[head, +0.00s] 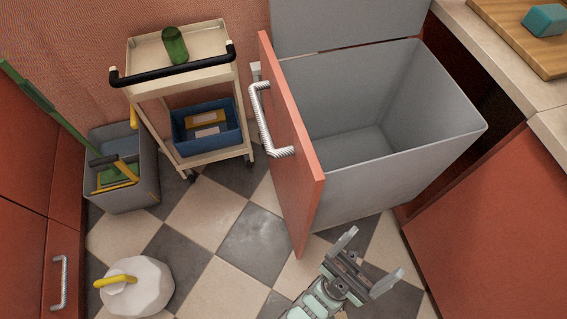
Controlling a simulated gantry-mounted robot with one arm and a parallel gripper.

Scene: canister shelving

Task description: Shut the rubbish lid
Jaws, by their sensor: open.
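The rubbish bin (400,176) is a grey box standing behind a red cabinet front (291,150) with a metal bar handle (266,120). Its grey lid (345,20) is raised at the back edge of the bin, and its top runs out of the picture. The inside of the bin is visible and looks empty. My gripper (372,258) is open and empty, low in front of the bin's near side and right of the red front. It touches neither the bin nor the lid.
A cream trolley (196,87) holds a green cup (174,45) and a blue crate (177,138). A grey bucket (150,180) and a white canister (150,288) stand left on the checkered floor (200,215). A counter (505,60) and red cabinet (500,220) border the right.

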